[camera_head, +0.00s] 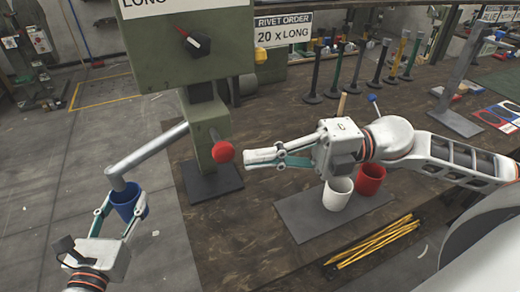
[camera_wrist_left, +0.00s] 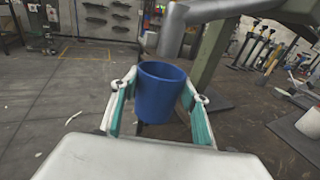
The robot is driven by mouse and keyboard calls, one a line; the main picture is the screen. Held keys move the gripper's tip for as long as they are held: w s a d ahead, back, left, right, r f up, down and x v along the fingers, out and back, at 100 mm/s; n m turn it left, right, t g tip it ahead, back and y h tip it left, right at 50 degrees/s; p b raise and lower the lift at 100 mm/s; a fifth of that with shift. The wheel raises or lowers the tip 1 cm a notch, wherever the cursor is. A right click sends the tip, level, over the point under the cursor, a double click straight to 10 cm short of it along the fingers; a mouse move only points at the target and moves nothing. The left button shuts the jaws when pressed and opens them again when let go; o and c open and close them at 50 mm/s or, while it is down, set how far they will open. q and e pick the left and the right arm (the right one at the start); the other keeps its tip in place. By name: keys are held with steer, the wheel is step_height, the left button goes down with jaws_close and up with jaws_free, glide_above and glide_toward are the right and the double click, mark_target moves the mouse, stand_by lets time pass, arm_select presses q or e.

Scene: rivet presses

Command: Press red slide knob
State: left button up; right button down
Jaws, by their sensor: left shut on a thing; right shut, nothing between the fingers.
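The red slide knob (camera_head: 223,152) sticks out from the front of the green rivet press (camera_head: 196,60). My right gripper (camera_head: 249,160) is shut and empty, its fingertips just right of the knob; I cannot tell whether they touch it. My left gripper (camera_head: 122,205) is shut on a blue cup (camera_head: 128,209), one finger on each side. The cup is upright under the open end of the press's grey chute pipe (camera_head: 146,158). In the left wrist view the blue cup (camera_wrist_left: 158,94) stands between the fingers, below the pipe end (camera_wrist_left: 172,38).
A white cup (camera_head: 337,194) and a red cup (camera_head: 370,180) stand on a grey mat (camera_head: 300,222) under my right arm. Yellow pencil-like sticks (camera_head: 375,243) lie at the front of the wooden table. Several coloured-handle stamps (camera_head: 356,68) stand behind. A sign (camera_head: 284,34) reads "RIVET ORDER 20 x LONG".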

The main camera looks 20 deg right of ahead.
steer(key=v, duration=0.7)
stand_by(0.5)
steer(key=shift+d, duration=0.1)
steer(key=shift+s, duration=0.15)
stand_by(0.6)
steer(key=s, duration=0.3)
steer(key=shift+s, duration=0.35)
stand_by(0.3)
